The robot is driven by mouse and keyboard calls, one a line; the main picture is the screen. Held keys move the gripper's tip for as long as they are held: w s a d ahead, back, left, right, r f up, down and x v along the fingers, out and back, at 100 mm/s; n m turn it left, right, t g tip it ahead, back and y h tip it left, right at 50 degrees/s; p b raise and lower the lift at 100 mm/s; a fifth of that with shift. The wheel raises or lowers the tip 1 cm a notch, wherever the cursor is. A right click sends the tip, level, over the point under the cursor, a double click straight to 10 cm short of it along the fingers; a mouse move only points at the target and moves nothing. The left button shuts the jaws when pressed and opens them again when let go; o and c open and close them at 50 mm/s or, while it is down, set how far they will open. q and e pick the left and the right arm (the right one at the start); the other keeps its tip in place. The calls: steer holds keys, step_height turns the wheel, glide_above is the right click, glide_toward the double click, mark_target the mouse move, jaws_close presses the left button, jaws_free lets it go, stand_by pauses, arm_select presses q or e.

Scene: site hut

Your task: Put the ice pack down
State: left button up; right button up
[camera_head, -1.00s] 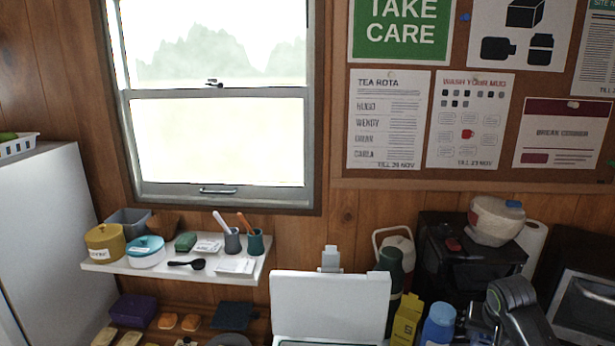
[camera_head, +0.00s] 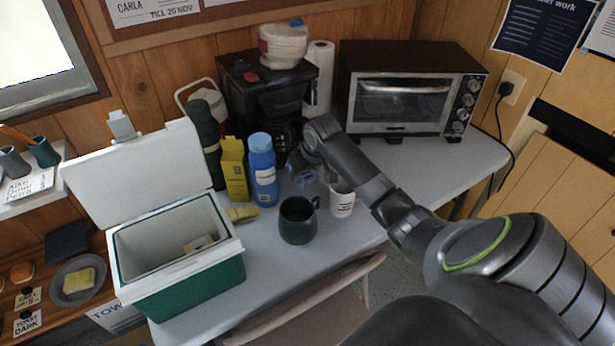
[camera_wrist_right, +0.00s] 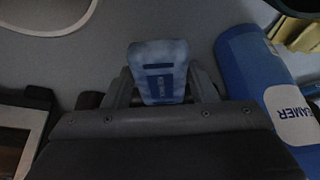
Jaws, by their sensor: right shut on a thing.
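My right gripper (camera_head: 308,172) is shut on the ice pack (camera_head: 304,179), a small blue block, over the worktop behind the dark green mug. In the right wrist view the light blue ice pack (camera_wrist_right: 158,66) stands out between the two fingers (camera_wrist_right: 161,86), with grey surface beyond it. I cannot tell whether the ice pack touches the worktop. A green and white cool box (camera_head: 190,283) stands open at the left, its lid tipped back, with a small pale item inside. My left gripper is not in view.
Close to the gripper are the blue creamer bottle (camera_head: 262,170), dark green mug (camera_head: 298,222), white mug (camera_head: 342,201) and black coffee machine (camera_head: 243,90). A yellow carton (camera_head: 234,170) and green flask (camera_head: 206,140) stand further left. Worktop (camera_head: 440,158) before the toaster oven (camera_head: 405,95) is clear.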

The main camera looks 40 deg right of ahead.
steer(key=shift+f, duration=2.05)
steer(key=o, duration=1.1)
steer(key=shift+f, duration=0.15)
steer(key=shift+o, duration=0.2)
